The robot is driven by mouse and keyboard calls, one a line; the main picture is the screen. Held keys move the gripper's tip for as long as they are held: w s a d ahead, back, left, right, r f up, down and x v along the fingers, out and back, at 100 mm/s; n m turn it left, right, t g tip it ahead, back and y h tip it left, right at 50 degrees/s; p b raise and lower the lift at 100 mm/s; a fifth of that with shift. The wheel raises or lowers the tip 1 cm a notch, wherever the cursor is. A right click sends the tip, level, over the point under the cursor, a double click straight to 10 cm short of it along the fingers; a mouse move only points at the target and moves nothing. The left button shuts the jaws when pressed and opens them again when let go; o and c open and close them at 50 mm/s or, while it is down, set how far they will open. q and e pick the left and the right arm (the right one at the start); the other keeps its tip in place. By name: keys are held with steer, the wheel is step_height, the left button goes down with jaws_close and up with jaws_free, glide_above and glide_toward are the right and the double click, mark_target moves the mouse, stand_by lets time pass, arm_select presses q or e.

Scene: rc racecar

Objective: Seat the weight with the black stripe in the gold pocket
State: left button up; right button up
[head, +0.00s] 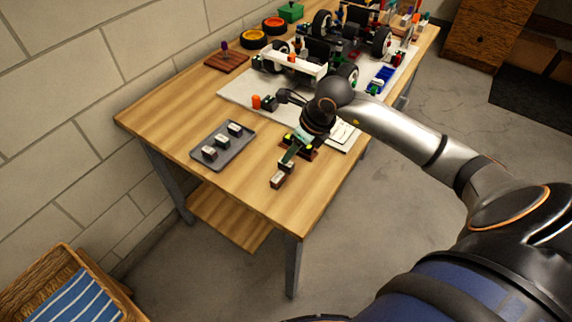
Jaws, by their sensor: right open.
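My right gripper (287,160) reaches in from the right over the near part of the wooden table. It is open, its fingertips pointing down toward a small block (278,180) near the table's front edge. The block looks pale on top and brown on the side; I cannot tell if it touches the fingers. A dark grey tray (240,153) to the left holds three small weights (222,141) with dark and pale parts. Which weight has the black stripe is too small to tell. A brown holder with yellow parts (311,151) is partly hidden behind my gripper. My left gripper is out of view.
A racecar chassis (295,65) with black wheels stands on a pale mat (236,91) farther back. An orange cylinder (256,102) stands at the mat's near edge. Bare wood (235,178) lies in front of the tray. A brick wall borders the table's left side.

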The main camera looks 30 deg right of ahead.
steer(key=x, duration=0.5)
steer(key=shift+s+d+f, duration=0.15)
steer(key=shift+s+f, duration=0.05)
steer(key=shift+f, duration=0.05)
jaws_close()
